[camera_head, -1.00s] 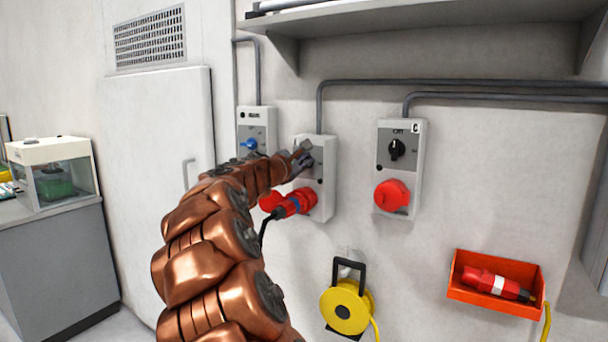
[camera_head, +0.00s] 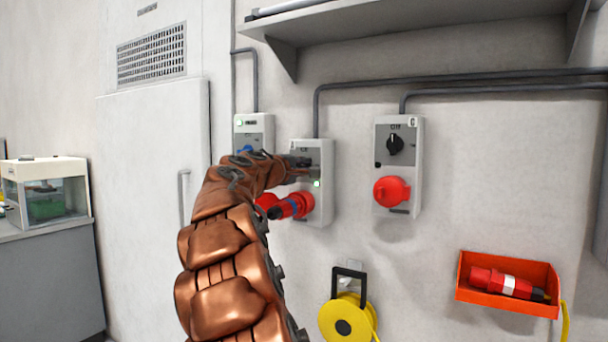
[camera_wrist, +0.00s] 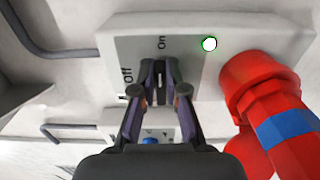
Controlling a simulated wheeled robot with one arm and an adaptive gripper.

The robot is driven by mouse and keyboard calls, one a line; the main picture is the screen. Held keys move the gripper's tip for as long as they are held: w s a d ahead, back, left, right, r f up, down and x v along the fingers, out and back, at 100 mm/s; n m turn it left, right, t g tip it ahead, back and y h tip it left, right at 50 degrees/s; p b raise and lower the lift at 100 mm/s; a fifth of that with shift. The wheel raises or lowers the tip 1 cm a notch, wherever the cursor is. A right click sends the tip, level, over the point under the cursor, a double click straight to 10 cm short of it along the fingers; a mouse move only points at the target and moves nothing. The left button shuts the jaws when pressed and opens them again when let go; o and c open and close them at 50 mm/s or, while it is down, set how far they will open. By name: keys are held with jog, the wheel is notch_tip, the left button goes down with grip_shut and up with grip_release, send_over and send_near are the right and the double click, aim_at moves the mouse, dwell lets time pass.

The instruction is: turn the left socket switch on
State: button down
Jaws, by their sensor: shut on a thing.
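The left socket box (camera_head: 325,160) is grey and carries a switch near its top and a red plug (camera_head: 292,206) in its red socket below. A small green light (camera_head: 317,184) glows on the box. My gripper (camera_wrist: 159,82) is shut on the dark switch knob (camera_wrist: 160,72), which lines up with the "On" mark in the wrist view. "Off" is printed to one side. The lit lamp (camera_wrist: 209,44) and the red plug (camera_wrist: 268,95) also show there. In the head view, my gripper and wrist cover most of the switch.
A similar box marked C (camera_head: 399,150) with a black knob and red socket is to the right. A box with a blue part (camera_head: 254,128) is at left, partly behind my arm. A yellow cable reel (camera_head: 344,317) and an orange bin (camera_head: 508,283) are below.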

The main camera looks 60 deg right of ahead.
jog(key=shift+f, duration=0.15)
dwell(0.4)
jog(key=c, duration=1.2)
grip_release()
jog(key=shift+a, duration=0.1)
jog(key=a, duration=1.2)
jog(key=shift+s, duration=0.25)
jog(key=shift+d, duration=0.1)
